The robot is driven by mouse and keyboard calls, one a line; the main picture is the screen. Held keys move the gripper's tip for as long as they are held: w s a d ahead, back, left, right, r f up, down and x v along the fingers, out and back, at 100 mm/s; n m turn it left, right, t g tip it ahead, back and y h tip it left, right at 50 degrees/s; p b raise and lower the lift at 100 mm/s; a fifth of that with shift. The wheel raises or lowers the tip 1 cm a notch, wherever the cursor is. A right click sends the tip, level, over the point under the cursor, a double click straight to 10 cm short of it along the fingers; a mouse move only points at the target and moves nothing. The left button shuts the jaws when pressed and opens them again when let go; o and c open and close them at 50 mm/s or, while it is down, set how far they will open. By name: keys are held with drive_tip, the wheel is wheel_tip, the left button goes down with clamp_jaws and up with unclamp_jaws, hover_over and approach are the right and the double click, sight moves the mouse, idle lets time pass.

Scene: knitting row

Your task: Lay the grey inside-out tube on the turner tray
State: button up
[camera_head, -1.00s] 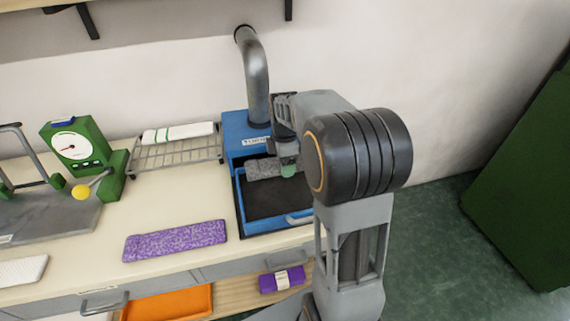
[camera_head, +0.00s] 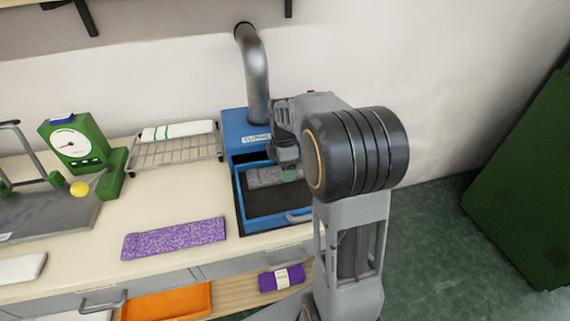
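The grey speckled tube (camera_head: 266,177) is in the blue turner tray (camera_head: 240,212), toward its back, below the blue turner box (camera_head: 240,127). It looks flat, and its right end is partly hidden by my gripper. My gripper (camera_head: 289,174) is over the tube's right end, its green fingertips at the tube. The wrist and arm hide part of the fingers, so I cannot tell whether they are closed on it. The black floor of the tray is bare in front of the tube.
A purple speckled tube (camera_head: 174,239) lies on the bench left of the tray. A wire rack (camera_head: 176,154) holds a white, green-striped tube (camera_head: 178,131). A green dial gauge (camera_head: 77,146) stands at left. A metal pipe (camera_head: 255,70) rises from the turner.

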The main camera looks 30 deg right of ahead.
drive_tip(key=shift+o, duration=1.3)
drive_tip(key=shift+r, duration=0.1)
wheel_tip(320, 180, up, 13)
drive_tip(key=p, duration=0.2)
